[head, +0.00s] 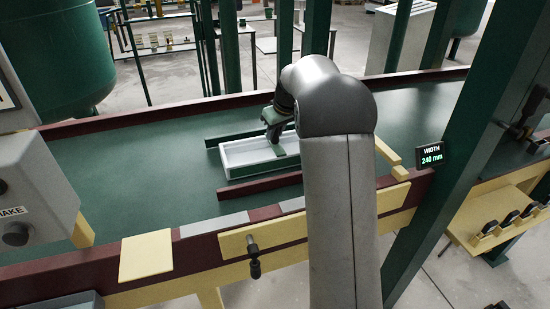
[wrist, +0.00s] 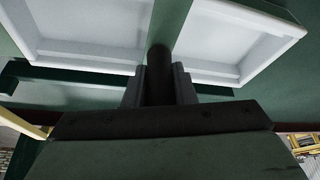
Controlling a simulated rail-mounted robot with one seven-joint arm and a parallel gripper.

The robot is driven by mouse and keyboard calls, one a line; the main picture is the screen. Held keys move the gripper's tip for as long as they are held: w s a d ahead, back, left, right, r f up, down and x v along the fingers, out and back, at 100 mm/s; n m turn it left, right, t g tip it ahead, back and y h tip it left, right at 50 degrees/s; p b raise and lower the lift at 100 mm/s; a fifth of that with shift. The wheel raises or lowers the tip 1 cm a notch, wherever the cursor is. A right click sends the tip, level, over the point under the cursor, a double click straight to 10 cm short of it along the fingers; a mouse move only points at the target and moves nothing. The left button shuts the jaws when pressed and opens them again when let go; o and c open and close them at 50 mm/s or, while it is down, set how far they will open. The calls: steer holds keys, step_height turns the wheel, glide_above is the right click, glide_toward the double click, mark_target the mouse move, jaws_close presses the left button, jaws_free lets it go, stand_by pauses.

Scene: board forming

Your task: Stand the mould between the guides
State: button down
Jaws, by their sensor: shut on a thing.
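The mould (head: 236,153) is a shallow white tray with a green outer side and a green crossbar (wrist: 170,22). In the head view it lies between a dark green guide (head: 216,140) behind and a dark red guide (head: 262,188) in front. It looks roughly in line with them; I cannot tell whether its underside touches the bed. My gripper (head: 271,134) is over the mould's middle. In the wrist view my gripper (wrist: 159,84) is shut on the dark upright handle (wrist: 159,60) at the crossbar. My arm hides the mould's right end in the head view.
The green bed (head: 130,165) is clear left of the mould. A display (head: 431,155) reads WIDTH 240 mm. A dark crank (head: 254,256) is on the front edge, with a cream plate (head: 146,256) to its left. A green post (head: 450,130) stands at the right.

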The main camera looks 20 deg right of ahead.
steer(key=shift+f, duration=0.2)
steer(key=c, duration=1.1)
jaws_free()
steer(key=o, duration=0.3)
steer(key=shift+f, duration=0.15)
steer(key=shift+r, duration=0.2)
steer(key=b+v, duration=0.1)
steer(key=v, duration=1.6)
